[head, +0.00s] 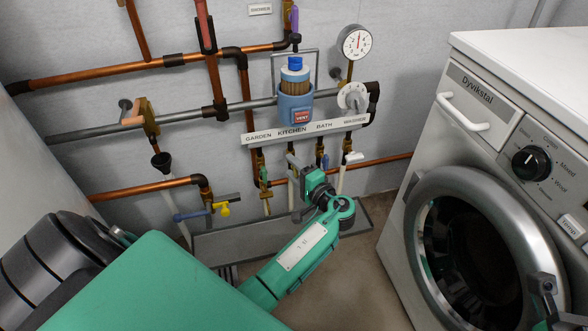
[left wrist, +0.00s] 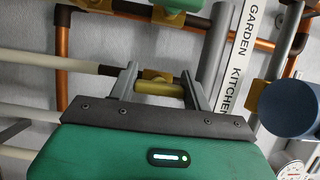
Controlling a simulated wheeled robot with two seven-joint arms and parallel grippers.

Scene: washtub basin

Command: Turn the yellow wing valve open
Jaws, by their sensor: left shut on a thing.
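My left gripper (head: 294,166) reaches up to the pipes under the label strip, by the KITCHEN outlet. In the left wrist view the left gripper (left wrist: 160,88) has its two grey fingers on either side of a short yellow bar (left wrist: 160,89), which looks like the wing handle of the valve; the fingers are closed on its ends. A brass body and a dark pipe joint sit just behind it. In the head view the gripper hides this handle.
The label strip (head: 305,129) runs above the outlets. A green-handled valve (head: 264,178) is close left of the gripper, a white-handled one (head: 352,157) to the right. A blue-capped filter (head: 294,92) stands above. A washing machine (head: 490,170) fills the right side.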

